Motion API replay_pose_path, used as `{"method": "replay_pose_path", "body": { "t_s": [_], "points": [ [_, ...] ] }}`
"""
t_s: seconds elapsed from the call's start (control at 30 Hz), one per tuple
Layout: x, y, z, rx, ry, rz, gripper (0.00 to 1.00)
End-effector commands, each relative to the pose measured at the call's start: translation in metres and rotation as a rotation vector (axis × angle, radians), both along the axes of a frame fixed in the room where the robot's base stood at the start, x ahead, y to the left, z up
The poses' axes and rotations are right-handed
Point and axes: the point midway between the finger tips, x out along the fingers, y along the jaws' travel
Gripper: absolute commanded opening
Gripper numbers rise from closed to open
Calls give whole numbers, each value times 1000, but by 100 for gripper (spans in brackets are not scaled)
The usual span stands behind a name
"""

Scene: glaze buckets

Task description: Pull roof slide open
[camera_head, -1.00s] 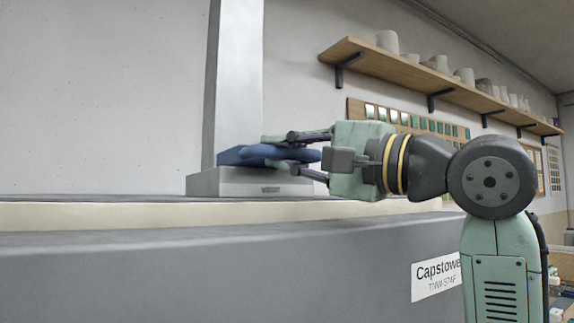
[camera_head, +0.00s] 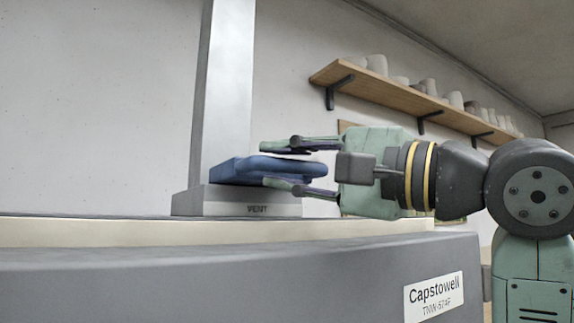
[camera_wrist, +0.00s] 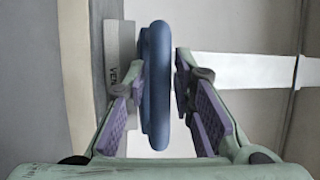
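The blue roof slide (camera_head: 232,170) lies on a grey block (camera_head: 235,203) marked VENT, at the foot of a pale upright post. Its rounded blue handle (camera_head: 305,168) reaches out to the right, past the block's edge. My gripper (camera_head: 266,165) is open around the handle, one finger above and one below, with visible gaps. In the wrist view the handle (camera_wrist: 157,90) runs between the fingers, apart from the right finger; contact with the left one is hard to tell. The slide's far side is hidden.
The block stands on top of a large grey kiln-like body (camera_head: 230,270) with a cream band and a Capstowell label (camera_head: 434,295). The post (camera_head: 223,90) rises close behind the slide. A wall shelf (camera_head: 400,100) with pots is at the upper right.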

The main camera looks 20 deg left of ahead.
Motion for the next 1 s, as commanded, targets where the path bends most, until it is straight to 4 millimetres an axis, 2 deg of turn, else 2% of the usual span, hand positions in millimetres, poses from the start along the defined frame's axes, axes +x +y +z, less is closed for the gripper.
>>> {"method": "replay_pose_path", "body": {
  "t_s": [0.17,0.6,0.8,1.0],
  "points": [
    [-3,-14,-2,1,0,-2,23],
    [-26,-97,-17,1,0,-3,23],
    [-30,-113,-19,0,0,-1,23],
    [-31,-115,-20,0,0,0,23]
  ]
}}
